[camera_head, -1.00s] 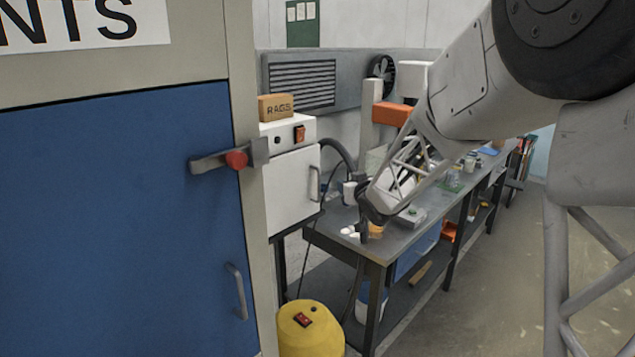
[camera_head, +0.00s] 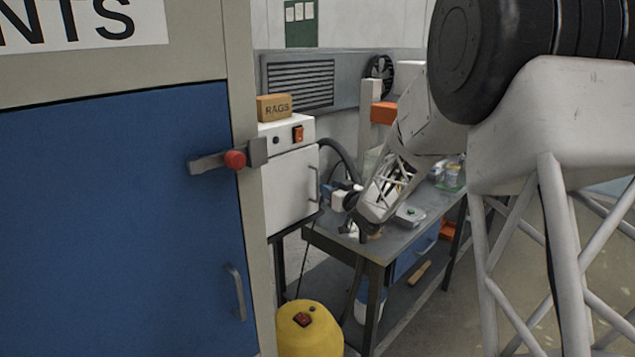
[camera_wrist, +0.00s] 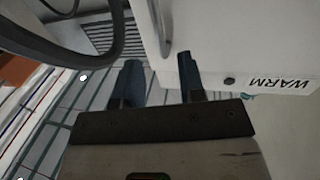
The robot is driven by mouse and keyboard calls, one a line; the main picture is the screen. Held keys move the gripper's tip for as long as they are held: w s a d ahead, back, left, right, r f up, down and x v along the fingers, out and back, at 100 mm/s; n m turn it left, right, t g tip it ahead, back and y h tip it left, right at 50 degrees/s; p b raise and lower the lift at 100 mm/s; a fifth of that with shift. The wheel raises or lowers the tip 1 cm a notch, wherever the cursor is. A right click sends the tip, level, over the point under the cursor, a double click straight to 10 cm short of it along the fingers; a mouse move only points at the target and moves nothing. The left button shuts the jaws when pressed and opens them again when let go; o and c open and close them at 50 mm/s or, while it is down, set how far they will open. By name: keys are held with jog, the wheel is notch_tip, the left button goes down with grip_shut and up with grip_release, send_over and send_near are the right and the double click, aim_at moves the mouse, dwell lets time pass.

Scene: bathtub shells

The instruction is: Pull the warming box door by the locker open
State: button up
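The warming box (camera_head: 288,135) is white, with a red switch on its upper front, just right of the locker (camera_head: 120,215). Its white door (camera_head: 286,188) looks shut and has a bar handle (camera_head: 313,183) at its right edge. I cannot tell whether a finger touches the door.
The locker has a blue door, a latch with a red knob (camera_head: 235,160) and a grey handle. A box marked RAGS (camera_head: 274,107) stands on the warming box. A cluttered workbench (camera_head: 385,248) lies below and right of my gripper. A yellow drum (camera_head: 308,332) stands on the floor in front.

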aim_at(318, 181)
jog(key=shift+x, duration=3.85)
grip_shut()
